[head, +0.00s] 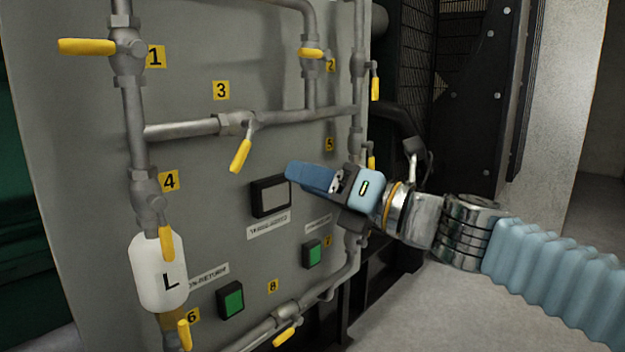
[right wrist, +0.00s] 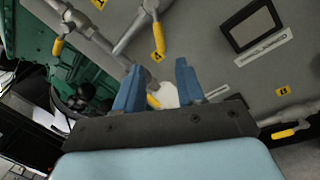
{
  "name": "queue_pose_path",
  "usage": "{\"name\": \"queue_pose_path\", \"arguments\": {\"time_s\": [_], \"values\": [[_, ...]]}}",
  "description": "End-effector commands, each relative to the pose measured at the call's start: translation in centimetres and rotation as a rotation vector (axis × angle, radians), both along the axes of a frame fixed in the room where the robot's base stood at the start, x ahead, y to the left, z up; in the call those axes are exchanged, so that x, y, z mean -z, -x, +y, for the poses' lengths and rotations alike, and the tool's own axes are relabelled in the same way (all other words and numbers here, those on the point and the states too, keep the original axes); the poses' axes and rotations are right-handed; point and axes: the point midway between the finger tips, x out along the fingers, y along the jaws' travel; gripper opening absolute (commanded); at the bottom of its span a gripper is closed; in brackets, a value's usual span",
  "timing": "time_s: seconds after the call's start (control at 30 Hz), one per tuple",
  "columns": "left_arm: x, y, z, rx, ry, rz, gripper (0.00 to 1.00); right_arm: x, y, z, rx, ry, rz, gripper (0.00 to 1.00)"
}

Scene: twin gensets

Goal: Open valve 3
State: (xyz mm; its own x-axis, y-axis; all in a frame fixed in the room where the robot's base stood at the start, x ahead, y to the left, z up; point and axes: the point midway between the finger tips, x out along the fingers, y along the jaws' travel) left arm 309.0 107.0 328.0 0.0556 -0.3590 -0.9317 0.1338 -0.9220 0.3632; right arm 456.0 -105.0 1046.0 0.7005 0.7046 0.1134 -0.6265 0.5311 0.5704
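Valve 3 (head: 237,123) sits on a horizontal grey pipe below its yellow number 3 label (head: 221,90). Its yellow lever (head: 240,156) points down and slightly left, at a steep angle across the pipe. In the right wrist view, the yellow lever that appears to be valve 3's (right wrist: 157,37) hangs beyond the fingertips, upper middle. My right gripper (head: 298,172) is in front of the panel, right of and a little below the lever, apart from it. The right wrist view shows its two blue fingers (right wrist: 156,76) spread with nothing held. My left gripper is out of view.
Valve 1's lever (head: 87,46) sticks out left, and valve 4's lever (head: 166,243) hangs down by a white L tag (head: 157,275). A dark display (head: 271,196) lies behind my right fingers. Green buttons (head: 231,299) sit lower. Pipes stand out from the panel.

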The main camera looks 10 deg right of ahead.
Motion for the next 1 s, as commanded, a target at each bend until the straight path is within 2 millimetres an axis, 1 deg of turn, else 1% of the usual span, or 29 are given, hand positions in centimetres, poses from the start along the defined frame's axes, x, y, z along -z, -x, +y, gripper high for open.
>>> {"name": "queue_pose_path", "arguments": {"time_s": [0.03, 0.17, 0.2, 0.27, 0.37, 0.5, 0.6, 0.7, 0.8, 0.87, 1.0], "values": [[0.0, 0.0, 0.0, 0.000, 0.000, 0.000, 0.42, 0.0, 0.0, 0.0, 0.000, 0.000, 0.000, 0.35], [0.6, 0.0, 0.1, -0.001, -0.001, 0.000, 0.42, 0.6, -0.5, -0.1, -0.006, 0.040, -0.048, 0.15], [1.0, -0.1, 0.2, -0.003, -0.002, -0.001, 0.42, 0.9, -0.8, -0.2, -0.013, 0.075, -0.094, 0.09], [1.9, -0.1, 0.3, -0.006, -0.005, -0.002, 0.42, 1.7, -1.5, -0.5, -0.025, 0.150, -0.196, 0.00], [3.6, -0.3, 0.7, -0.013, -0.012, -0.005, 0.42, 3.1, -3.0, -1.2, -0.039, 0.311, -0.443, 0.00], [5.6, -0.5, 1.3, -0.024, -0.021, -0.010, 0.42, 4.8, -4.7, -2.8, -0.021, 0.528, -0.844, 0.00], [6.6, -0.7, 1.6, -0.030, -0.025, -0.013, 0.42, 5.7, -5.5, -3.9, 0.020, 0.649, -1.094, 0.00], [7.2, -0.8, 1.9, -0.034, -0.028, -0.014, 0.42, 6.3, -6.0, -4.8, 0.062, 0.731, -1.272, 0.00], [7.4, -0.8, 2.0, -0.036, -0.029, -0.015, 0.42, 6.4, -6.1, -5.2, 0.091, 0.773, -1.372, 0.00], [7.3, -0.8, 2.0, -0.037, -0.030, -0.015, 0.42, 6.3, -6.3, -5.1, 0.098, 0.784, -1.398, 0.00], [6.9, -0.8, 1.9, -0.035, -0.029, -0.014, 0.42, 5.7, -6.8, -3.8, 0.099, 0.787, -1.406, 0.00]]}}
